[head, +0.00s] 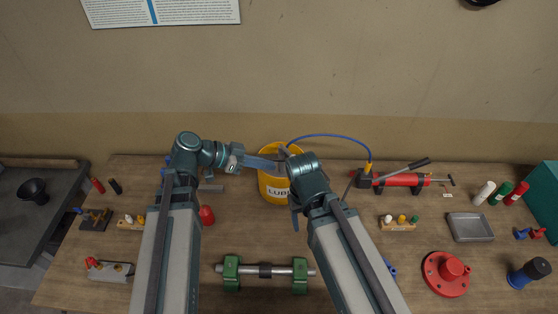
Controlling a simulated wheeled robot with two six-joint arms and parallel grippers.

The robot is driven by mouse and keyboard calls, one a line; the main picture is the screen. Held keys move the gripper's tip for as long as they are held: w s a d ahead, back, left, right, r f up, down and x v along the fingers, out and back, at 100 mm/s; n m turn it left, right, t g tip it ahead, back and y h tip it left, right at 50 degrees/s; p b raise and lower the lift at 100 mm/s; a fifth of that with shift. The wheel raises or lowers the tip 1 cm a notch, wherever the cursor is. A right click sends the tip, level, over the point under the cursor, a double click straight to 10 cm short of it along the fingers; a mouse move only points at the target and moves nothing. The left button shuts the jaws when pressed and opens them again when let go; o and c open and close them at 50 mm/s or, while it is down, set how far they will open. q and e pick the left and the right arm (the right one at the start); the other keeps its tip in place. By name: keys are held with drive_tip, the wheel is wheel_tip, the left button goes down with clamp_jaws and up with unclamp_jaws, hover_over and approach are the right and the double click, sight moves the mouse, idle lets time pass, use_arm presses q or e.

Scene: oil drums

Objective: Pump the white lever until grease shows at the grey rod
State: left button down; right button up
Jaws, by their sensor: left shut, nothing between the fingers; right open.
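A red grease gun (402,180) lies at the back right, with a grey lever (400,171) ending in a black grip; I see no clearly white lever. A blue hose (330,135) arcs from its yellow fitting toward the yellow bucket (272,189). A grey rod (284,271) with a dark middle band rests across two green stands at the front; no grease shows on it. My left gripper (284,168) is shut and empty, in front of the bucket's top. My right gripper (295,219) is open, pointing down beside the bucket, partly hidden by its own wrist.
A grey tray (470,227), a red flanged part (446,273) and a dark blue part (529,272) stand at the right. A wooden block with coloured pegs (398,224) sits right of my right arm.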

use_arm(q)
drive_tip(key=shift+p+v, duration=0.4)
drive_tip(key=shift+v, duration=0.9)
drive_tip(key=shift+a, duration=0.15)
drive_tip(key=shift+f, duration=0.1)
